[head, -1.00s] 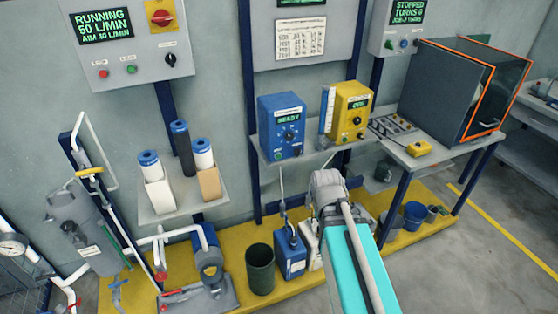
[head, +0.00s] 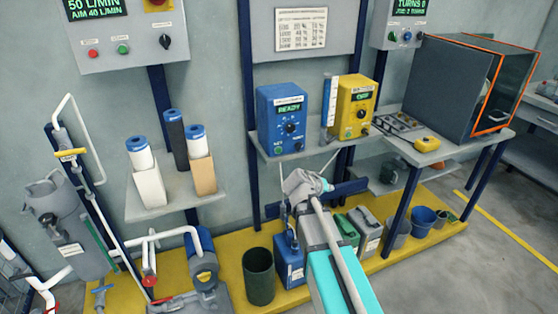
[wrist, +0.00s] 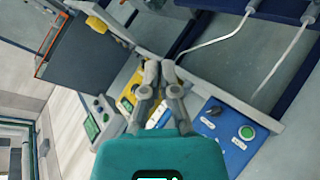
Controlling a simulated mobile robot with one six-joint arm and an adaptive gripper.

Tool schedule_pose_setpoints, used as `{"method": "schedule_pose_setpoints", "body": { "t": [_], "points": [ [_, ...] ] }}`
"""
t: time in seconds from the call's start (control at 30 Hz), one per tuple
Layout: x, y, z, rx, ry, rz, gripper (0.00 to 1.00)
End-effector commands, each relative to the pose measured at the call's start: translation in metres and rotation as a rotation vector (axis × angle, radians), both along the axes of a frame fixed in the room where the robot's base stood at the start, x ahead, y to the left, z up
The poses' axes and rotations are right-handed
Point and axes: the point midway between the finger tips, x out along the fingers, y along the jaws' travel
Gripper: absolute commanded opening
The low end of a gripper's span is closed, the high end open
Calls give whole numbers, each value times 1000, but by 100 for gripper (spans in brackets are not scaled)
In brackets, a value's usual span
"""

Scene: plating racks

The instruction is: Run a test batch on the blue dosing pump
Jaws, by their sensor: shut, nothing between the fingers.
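The blue dosing pump (head: 268,122) stands upright on a wall shelf in the head view. Its green display (head: 289,108) reads READY. A dial (head: 291,127) sits below it, with a green button (head: 278,150) and a dark knob (head: 299,147) at the bottom. In the wrist view the pump (wrist: 208,140) is right of my gripper (wrist: 160,68), its green button (wrist: 247,132) in sight. My fingers are together and empty, apart from the pump. My arm hides the fingertips in the head view.
A clear measuring tube (head: 329,100) and a yellow pump (head: 354,105) stand right of the blue pump. A notice board (head: 301,29) hangs above. A blue canister (head: 290,262) and a dark green bin (head: 259,276) stand on the yellow platform below.

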Motion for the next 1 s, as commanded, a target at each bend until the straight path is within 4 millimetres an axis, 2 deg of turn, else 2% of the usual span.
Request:
{"method": "schedule_pose_setpoints", "body": {
  "t": [0.03, 0.27, 0.6, 0.8, 1.0],
  "points": [
    [11, 3, -8, -30, -29, 13, 0],
    [49, 18, -9, -158, -167, 81, 0],
    [99, 58, -11, -325, -350, 225, 0],
    [122, 87, -13, -405, -434, 318, 0],
    [135, 107, -13, -452, -481, 383, 0]
  ]
}}
